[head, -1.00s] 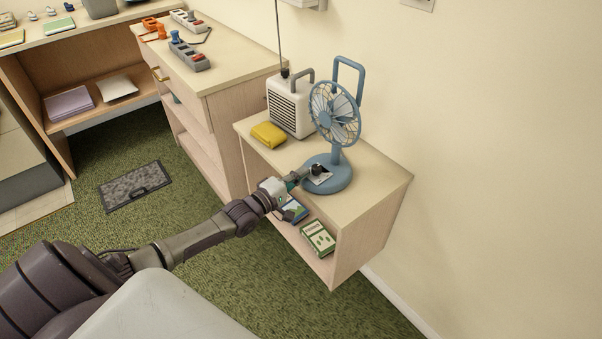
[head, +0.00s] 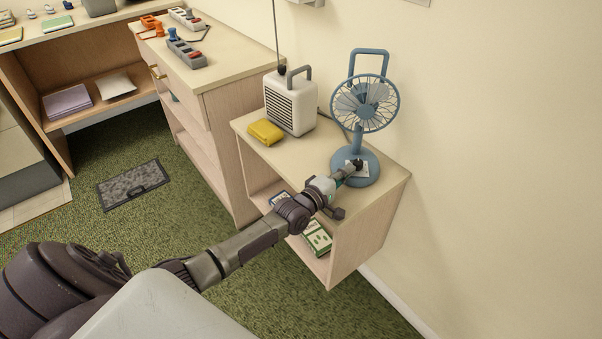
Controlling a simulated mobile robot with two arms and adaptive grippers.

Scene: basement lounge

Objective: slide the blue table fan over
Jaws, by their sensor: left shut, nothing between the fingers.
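The blue table fan (head: 363,110) stands upright on the top of a small wooden shelf unit (head: 300,158), near its right end and the wall. It has a round wire cage, a handle loop on top and a round blue base (head: 368,172). My left gripper (head: 355,166) is shut and empty, with its fingertips at the near left side of the fan's base. It appears to touch the base, and a pale patch shows on the base beside the fingertips. My right gripper is not in view.
A white radio-like box (head: 290,102) with a grey handle and antenna stands left of the fan. A yellow wallet-like item (head: 265,132) lies in front of it. Green-and-white boxes (head: 317,238) sit on the lower shelf. A taller cabinet (head: 228,80) adjoins on the left.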

